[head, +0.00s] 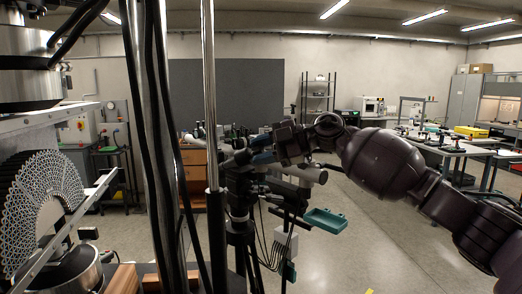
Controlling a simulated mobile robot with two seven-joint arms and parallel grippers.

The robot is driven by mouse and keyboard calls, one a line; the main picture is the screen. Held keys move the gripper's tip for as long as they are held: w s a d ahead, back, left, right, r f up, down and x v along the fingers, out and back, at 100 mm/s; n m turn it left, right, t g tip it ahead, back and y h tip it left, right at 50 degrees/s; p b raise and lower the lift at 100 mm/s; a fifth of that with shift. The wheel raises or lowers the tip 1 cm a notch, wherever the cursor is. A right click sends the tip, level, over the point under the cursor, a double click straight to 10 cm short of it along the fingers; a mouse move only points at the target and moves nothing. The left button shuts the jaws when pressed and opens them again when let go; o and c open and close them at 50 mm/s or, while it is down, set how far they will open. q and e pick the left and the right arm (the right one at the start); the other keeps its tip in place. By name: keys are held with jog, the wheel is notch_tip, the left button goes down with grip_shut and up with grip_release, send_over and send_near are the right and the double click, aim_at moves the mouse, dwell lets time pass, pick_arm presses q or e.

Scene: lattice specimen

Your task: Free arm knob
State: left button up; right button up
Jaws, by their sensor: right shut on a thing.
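My right arm comes in from the right, and its dark gripper (258,157) reaches left to a dark jointed instrument arm on a stand (238,210). The gripper is shut at the upper part of this arm, on what appears to be the arm knob. The knob itself is too small and dark to make out and is largely hidden by the fingers. A grey cylinder (305,173) shows just below and right of the gripper. My left gripper is not in view.
A fan-shaped lattice specimen (44,195) stands at the left in a metal machine frame. Shiny vertical columns (209,100) rise left of the gripper. A green tray (325,220) and hanging cables lie below it. The floor at right is clear.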

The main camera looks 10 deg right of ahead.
jog(key=shift+n, duration=0.9)
jog(key=o, duration=0.9)
jog(key=shift+d, duration=0.15)
jog(key=b+v, duration=0.1)
jog(key=v, duration=0.9)
jog(key=shift+d+r+b, duration=0.25)
jog(key=shift+b, duration=0.15)
jog(key=shift+r, duration=0.1)
